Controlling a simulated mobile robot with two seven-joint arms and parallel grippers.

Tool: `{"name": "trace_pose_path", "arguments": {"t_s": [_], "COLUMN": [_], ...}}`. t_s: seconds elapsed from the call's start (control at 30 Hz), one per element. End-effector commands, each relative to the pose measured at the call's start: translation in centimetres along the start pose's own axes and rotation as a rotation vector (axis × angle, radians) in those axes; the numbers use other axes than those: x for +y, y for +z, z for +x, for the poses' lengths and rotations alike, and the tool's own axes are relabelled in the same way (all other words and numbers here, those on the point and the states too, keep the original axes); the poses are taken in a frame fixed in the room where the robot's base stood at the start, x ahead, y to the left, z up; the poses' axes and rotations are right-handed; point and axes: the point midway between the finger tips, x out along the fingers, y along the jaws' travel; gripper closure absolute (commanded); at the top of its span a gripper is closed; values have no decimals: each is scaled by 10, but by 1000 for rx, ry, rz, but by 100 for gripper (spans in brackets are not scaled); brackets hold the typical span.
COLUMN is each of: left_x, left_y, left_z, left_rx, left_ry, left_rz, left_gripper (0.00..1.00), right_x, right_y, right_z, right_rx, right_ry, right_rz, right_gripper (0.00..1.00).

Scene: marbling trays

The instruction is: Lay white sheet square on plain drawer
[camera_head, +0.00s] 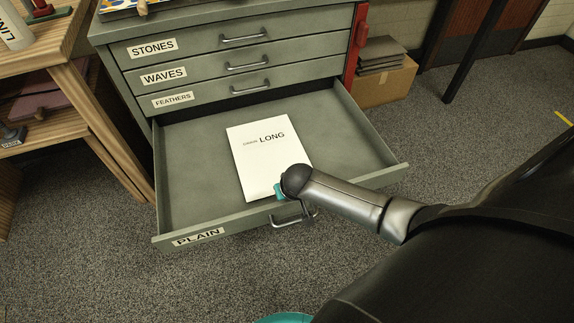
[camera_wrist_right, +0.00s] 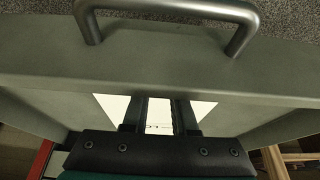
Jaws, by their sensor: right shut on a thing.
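The white sheet (camera_head: 262,160), printed "LONG", is in the open plain drawer (camera_head: 190,165). Its edges run roughly parallel to the drawer's front and it sits near the middle. Whether it lies flat on the floor cannot be told. My right gripper (camera_head: 281,190) is at the sheet's front end, just inside the drawer front, and hides that corner. In the right wrist view the fingers (camera_wrist_right: 158,103) are over the sheet (camera_wrist_right: 108,103), with white between them. The gripper is shut on the sheet. My left gripper is out of view.
The drawer's front wall has a handle (camera_head: 293,217), also close in the right wrist view (camera_wrist_right: 170,10). Closed drawers labelled stones, waves and feathers (camera_head: 172,99) are above. A wooden bench (camera_head: 95,110) stands left, a cardboard box (camera_head: 388,85) right. The drawer floor around the sheet is bare.

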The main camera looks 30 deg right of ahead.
Motion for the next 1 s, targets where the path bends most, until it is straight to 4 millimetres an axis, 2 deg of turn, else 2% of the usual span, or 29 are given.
{"name": "trace_pose_path", "arguments": {"t_s": [0.03, 0.27, 0.3, 0.6, 1.0], "left_x": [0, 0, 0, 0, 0], "left_y": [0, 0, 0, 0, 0], "left_z": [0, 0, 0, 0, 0], "left_rx": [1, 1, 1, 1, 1], "left_ry": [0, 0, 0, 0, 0], "left_rz": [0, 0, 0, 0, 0], "left_gripper": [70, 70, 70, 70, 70], "right_x": [0, -1, -1, 1, 3], "right_y": [15, 17, 17, 15, 12], "right_z": [5, 5, 5, 5, 4], "right_rx": [-30, -36, -36, -31, -25], "right_ry": [4, 2, 2, 6, 9], "right_rz": [-1, -1, -1, -2, -2], "right_gripper": [100, 100, 71, 39, 39]}}
